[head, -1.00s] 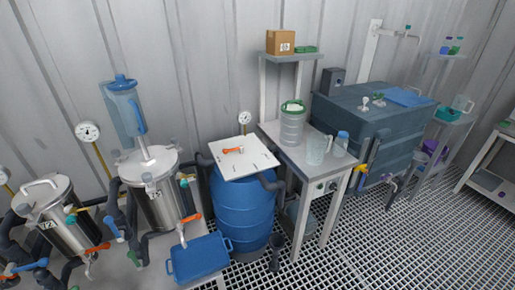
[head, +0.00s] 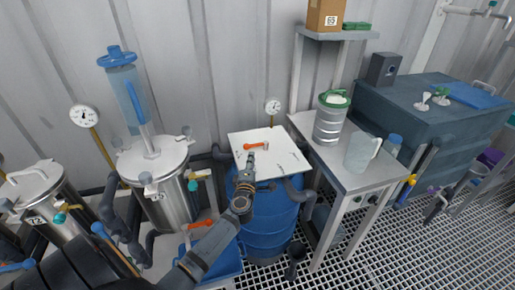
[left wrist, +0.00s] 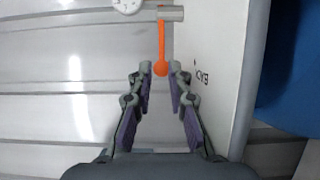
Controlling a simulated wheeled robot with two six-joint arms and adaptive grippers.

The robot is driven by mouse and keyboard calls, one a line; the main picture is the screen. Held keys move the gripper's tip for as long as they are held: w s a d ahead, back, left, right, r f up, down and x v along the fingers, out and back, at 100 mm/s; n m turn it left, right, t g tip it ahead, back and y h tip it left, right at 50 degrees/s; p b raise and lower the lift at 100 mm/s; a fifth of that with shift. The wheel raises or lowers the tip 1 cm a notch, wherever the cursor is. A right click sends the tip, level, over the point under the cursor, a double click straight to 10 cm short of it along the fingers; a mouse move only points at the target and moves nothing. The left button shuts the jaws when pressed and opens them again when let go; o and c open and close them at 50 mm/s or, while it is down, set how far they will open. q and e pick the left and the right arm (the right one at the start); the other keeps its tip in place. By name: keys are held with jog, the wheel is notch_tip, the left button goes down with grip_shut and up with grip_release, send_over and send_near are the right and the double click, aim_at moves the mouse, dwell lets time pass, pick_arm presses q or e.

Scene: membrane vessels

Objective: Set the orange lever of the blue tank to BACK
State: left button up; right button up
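The blue tank (head: 268,222) is a ribbed drum with a white panel (head: 290,158) on top. The orange lever (head: 257,145) lies on the panel; in the head view it lies roughly left-right. In the left wrist view the lever (left wrist: 161,42) runs from a grey pivot at the top down to a round orange end. My left gripper (left wrist: 160,76) is open, its two fingertips on either side of that end with small gaps. In the head view my left gripper (head: 248,166) is over the panel, just in front of the lever. Small panel lettering (left wrist: 202,76) is unclear. My right gripper does not show.
Steel vessels (head: 160,185) with pipes and gauges stand to the left. A steel table (head: 345,170) with a jar (head: 331,118) and a clear jug (head: 362,150) stands close on the right. A blue tray (head: 228,265) lies front left of the tank.

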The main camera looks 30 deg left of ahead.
aim_at(254, 146)
pick_arm(q)
jog(key=b+x, duration=0.1)
jog(key=x, duration=0.7)
jog(key=shift+f, duration=0.15)
jog(key=shift+c, duration=0.3)
grip_shut()
